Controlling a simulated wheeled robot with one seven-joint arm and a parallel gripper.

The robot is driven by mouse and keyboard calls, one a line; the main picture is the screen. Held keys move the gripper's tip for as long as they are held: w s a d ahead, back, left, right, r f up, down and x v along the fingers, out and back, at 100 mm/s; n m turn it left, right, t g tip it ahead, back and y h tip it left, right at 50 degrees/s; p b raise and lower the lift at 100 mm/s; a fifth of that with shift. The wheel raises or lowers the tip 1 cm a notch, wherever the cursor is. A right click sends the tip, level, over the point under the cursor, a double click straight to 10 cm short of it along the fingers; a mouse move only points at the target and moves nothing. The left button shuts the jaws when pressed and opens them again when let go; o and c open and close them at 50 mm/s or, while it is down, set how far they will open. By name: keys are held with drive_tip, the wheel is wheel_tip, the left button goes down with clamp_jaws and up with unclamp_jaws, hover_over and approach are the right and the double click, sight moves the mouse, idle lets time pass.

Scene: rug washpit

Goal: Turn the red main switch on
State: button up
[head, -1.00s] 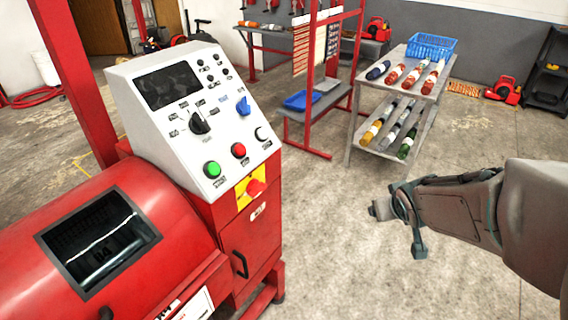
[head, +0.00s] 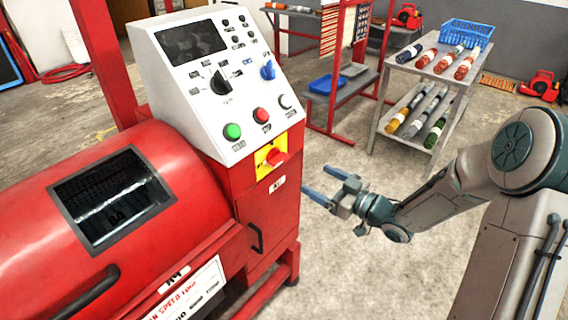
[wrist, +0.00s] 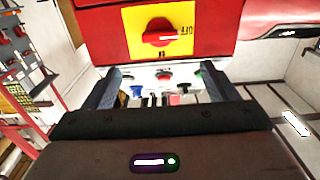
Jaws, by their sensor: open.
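The red main switch (head: 276,157) is a rotary knob on a yellow plate (head: 264,164), on the red cabinet below the white control panel (head: 205,75). In the wrist view the red knob (wrist: 160,32) sits on its yellow plate, ahead of my gripper and near the top of the picture. My gripper (head: 317,183) is open and empty, to the right of the switch and a little lower, apart from it. In the wrist view its two fingers (wrist: 168,92) point toward the machine with a gap between them.
A green button (head: 232,131) and a red button (head: 261,115) sit on the panel above the switch. The red drum (head: 190,160) is at left. A grey rack (head: 440,85) with rolled rugs and a blue crate stands behind. The floor right of the cabinet is clear.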

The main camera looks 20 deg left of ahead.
sight(282, 160)
drive_tip(key=x, duration=1.2)
drive_tip(key=shift+w+a, duration=0.2)
drive_tip(key=shift+a, duration=0.15)
drive_tip(key=c, duration=1)
